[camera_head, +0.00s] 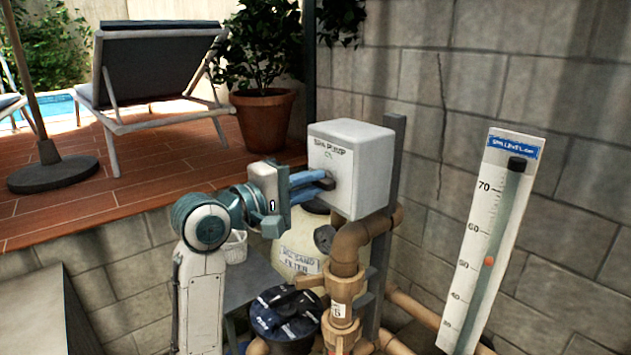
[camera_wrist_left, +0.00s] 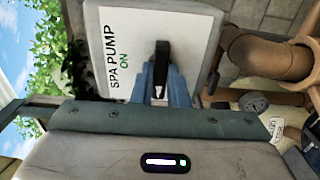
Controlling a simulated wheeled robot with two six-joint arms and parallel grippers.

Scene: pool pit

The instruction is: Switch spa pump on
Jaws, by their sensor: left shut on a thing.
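The spa pump switch box (camera_head: 368,165) is a pale grey box on a post, with a label reading "SPA PUMP" on its front. In the left wrist view the box (camera_wrist_left: 205,45) fills the top middle, and its label (camera_wrist_left: 120,57) shows "ON" in green letters beside the pump's name. A black lever (camera_wrist_left: 161,60) sticks out from the box's front. My left gripper (camera_head: 318,184) reaches the box from the left, and its blue fingers (camera_wrist_left: 161,84) are shut on the lever. The fingers cover part of the lever. My right gripper is not in view.
Brown pipes (camera_head: 348,255) run below the box. A gauge (camera_head: 324,238) and a sand filter tank (camera_head: 296,258) stand behind my arm. A spa level scale (camera_head: 478,245) stands at right. A block wall (camera_head: 420,80) closes the back.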

